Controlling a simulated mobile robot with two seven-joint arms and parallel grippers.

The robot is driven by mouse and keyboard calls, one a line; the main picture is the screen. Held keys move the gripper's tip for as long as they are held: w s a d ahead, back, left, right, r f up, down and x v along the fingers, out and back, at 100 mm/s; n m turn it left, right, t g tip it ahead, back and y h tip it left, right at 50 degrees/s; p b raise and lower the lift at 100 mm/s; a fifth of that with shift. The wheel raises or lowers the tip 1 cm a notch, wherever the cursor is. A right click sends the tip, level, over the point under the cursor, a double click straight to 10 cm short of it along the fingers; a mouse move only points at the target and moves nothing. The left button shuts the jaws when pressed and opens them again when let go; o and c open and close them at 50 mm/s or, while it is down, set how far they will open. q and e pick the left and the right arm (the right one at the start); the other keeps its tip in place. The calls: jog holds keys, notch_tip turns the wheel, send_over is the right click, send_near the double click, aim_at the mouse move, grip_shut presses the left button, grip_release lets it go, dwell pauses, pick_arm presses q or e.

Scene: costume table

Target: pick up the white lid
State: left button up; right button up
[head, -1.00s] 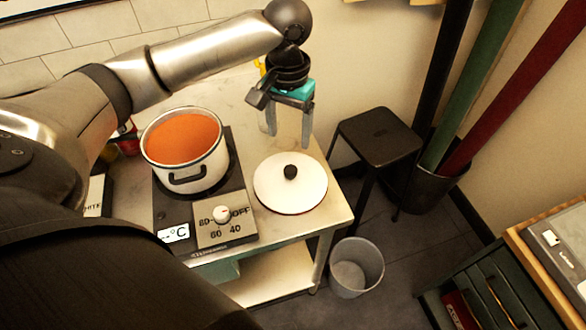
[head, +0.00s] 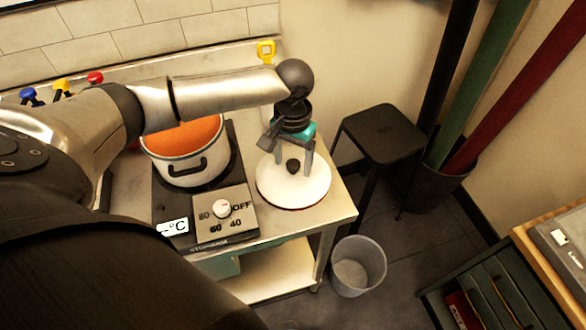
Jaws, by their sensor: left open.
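The white lid (head: 293,191) lies flat on the metal table, right of the hot plate. It is round and has a black knob (head: 293,166) in its middle. My left gripper (head: 293,172) points down over the lid, open, with one finger on each side of the knob in the picture. Whether the fingers touch the knob or the lid I cannot tell. My right gripper is not in view.
A white pot (head: 190,166) with orange contents stands on the hot plate (head: 163,197), left of the lid. A black stool (head: 383,135) stands right of the table (head: 340,208). A bin (head: 357,267) is on the floor below.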

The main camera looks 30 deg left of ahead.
pick_arm(q)
grip_shut()
dwell(0.5)
dwell(0.8)
